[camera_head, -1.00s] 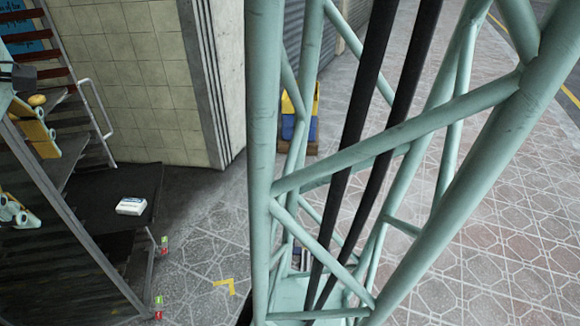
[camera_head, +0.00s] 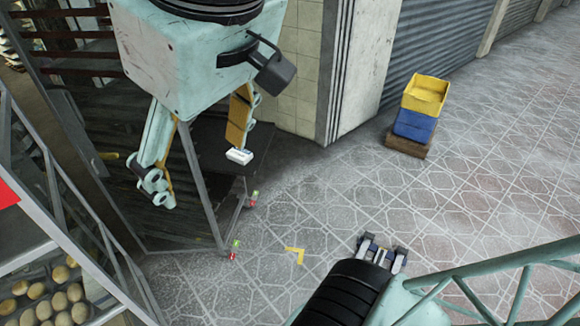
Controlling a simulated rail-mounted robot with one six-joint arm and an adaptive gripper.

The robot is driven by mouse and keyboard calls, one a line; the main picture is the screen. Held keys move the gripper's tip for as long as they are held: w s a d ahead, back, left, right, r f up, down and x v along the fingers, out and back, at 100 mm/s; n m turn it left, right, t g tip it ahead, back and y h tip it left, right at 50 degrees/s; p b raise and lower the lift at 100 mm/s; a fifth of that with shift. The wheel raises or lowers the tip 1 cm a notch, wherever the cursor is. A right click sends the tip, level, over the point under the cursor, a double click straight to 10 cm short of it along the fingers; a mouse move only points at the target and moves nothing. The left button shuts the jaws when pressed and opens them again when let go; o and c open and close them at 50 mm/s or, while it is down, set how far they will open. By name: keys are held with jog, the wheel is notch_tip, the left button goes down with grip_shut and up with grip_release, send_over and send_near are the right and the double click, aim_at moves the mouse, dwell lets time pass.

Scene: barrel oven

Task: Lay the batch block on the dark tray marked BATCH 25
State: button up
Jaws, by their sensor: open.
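The batch block appears to be the small white box with a dark label (camera_head: 240,156). It lies on a dark flat surface (camera_head: 214,136), which may be the tray; no BATCH 25 marking is readable. My gripper (camera_head: 203,172) hangs at upper left, with a pale green body and two fingers with yellow-orange pads. The fingers are spread wide and nothing shows between them. The right finger's tip appears just above the block in the picture; I cannot tell its height above it. The left finger is left of the block.
A dark slatted metal frame (camera_head: 82,53) stands at left behind my gripper. A yellow crate (camera_head: 425,94) on a blue crate (camera_head: 415,125) stands by the wall. The paved floor is clear at right.

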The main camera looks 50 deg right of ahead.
jog(key=s, duration=0.1)
jog(key=s+f, duration=0.1)
jog(key=s+a, duration=0.1)
jog(key=shift+s+a+f+m, duration=0.1)
jog(key=shift+s+f+m, duration=0.1)
jog(key=shift+f+m, duration=0.1)
jog(key=shift+f+b, duration=2.1)
jog(key=shift+b, duration=0.1)
